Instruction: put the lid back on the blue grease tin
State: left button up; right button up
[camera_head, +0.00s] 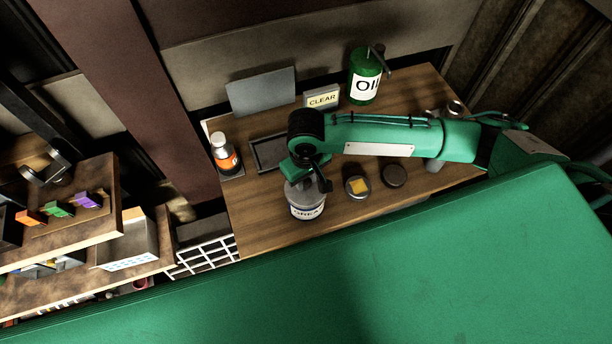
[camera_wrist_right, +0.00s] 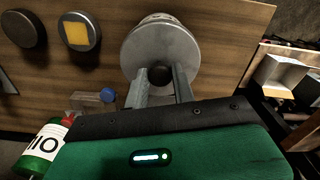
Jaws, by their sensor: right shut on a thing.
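The grease tin (camera_head: 307,210), with a pale, dark-lettered label, stands upright on the wooden bench in the head view. My right gripper (camera_head: 310,180) is right above it, pointing down. In the right wrist view the round grey lid (camera_wrist_right: 140,48) shows its dark knob (camera_wrist_right: 160,75) between the two fingers of my right gripper (camera_wrist_right: 160,80), which is shut on it. The lid lies over the tin (camera_wrist_right: 160,18) and hides most of it. I cannot tell whether the lid rests on the rim or hangs just above it. My left gripper is not in view.
Right of the tin are a round tin with a yellow square (camera_head: 358,187) and a dark round tin (camera_head: 395,175). A dark tray (camera_head: 268,152), an orange-labelled bottle (camera_head: 226,157), a CLEAR sign (camera_head: 322,97) and a green oil can (camera_head: 365,82) stand farther back.

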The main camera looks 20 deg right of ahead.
jog(key=o, duration=1.5)
jog(key=shift+r, duration=0.1)
notch_tip(320, 180, up, 5)
jog(key=p, duration=0.6)
jog(key=shift+r, duration=0.9)
grip_shut()
